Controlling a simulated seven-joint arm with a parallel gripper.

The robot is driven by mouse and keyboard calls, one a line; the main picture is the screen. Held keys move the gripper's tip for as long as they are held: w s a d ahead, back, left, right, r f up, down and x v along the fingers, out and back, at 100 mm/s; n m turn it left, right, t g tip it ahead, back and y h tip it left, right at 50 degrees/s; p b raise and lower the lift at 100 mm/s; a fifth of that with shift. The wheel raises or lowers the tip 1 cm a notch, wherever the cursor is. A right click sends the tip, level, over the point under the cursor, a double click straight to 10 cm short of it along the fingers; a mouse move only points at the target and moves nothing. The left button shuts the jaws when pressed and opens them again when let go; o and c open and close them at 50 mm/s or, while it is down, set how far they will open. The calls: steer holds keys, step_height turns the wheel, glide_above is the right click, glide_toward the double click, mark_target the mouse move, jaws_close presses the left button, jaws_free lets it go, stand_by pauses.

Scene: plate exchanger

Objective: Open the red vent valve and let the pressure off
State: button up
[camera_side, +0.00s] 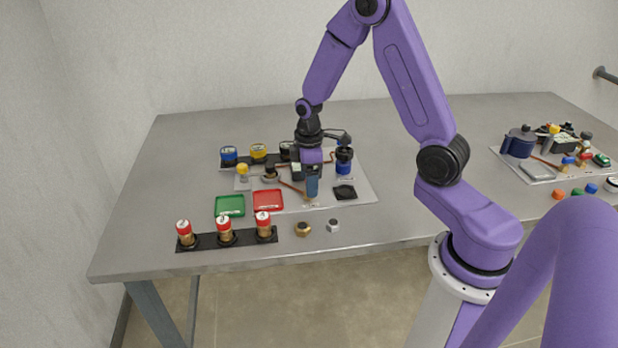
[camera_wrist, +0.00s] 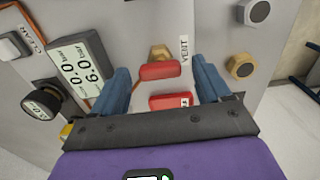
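The red vent valve handle (camera_wrist: 160,71) shows in the wrist view, in front of a brass hex fitting (camera_wrist: 159,52) and beside a label reading VENT (camera_wrist: 185,48). My gripper (camera_wrist: 163,80) is open, its two blue fingers on either side of the red handle, with a visible gap on each side. Contact does not show. In the side view my gripper (camera_side: 312,186) points down over the grey panel (camera_side: 360,193) and hides the valve. A display (camera_wrist: 82,68) in the wrist view seems to read 0.0 and 6.0 bar.
A green tray (camera_side: 230,205) and a red tray (camera_side: 268,200) lie left of my gripper. A black rack (camera_side: 205,242) holds red-capped cartridges. A brass nut (camera_side: 303,229) and a steel nut (camera_side: 333,225) lie in front. A dark blue cylinder (camera_side: 344,160) stands close right.

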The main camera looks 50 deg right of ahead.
step_height(320, 180, up, 17)
steer(key=shift+r, duration=0.2)
stand_by(0.5)
steer(key=shift+a, duration=0.1)
steer(key=s+a+f+n, duration=0.1)
steer(key=s+a+n, duration=0.1)
steer(key=s+a, duration=0.85)
steer(key=s+a+f+n, duration=0.1)
steer(key=s+a+f, duration=0.1)
steer(key=s, duration=1.3)
steer(key=shift+s+a+f, duration=0.2)
steer(key=shift+s+f, duration=0.05)
steer(key=shift+s, duration=0.05)
stand_by(3.4)
